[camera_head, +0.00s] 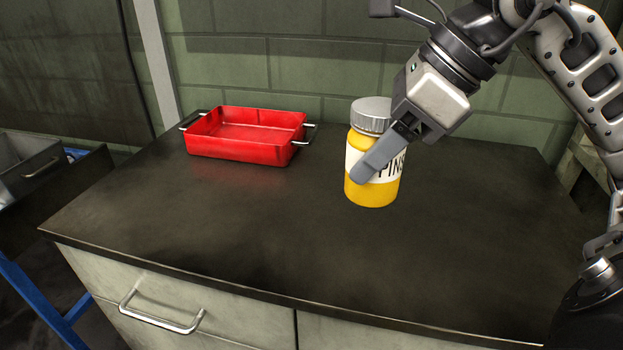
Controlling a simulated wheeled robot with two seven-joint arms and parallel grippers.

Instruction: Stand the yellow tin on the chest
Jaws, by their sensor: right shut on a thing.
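The yellow tin (373,192) has a silver screw lid and a white label with "PINS" partly readable. It is upright at the middle right of the chest's dark top (250,230). Its base appears to be at the top's surface; I cannot tell whether it touches. My right gripper (378,158) comes in from the upper right and is shut on the tin, one finger lying across the label. The other finger is hidden behind the tin. My left gripper is not in view.
A red tray (235,152) with metal handles stands on the chest top at the back left, apart from the tin. A green block wall (270,60) rises behind. The front and middle of the top are clear. A drawer handle (160,315) shows on the front.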

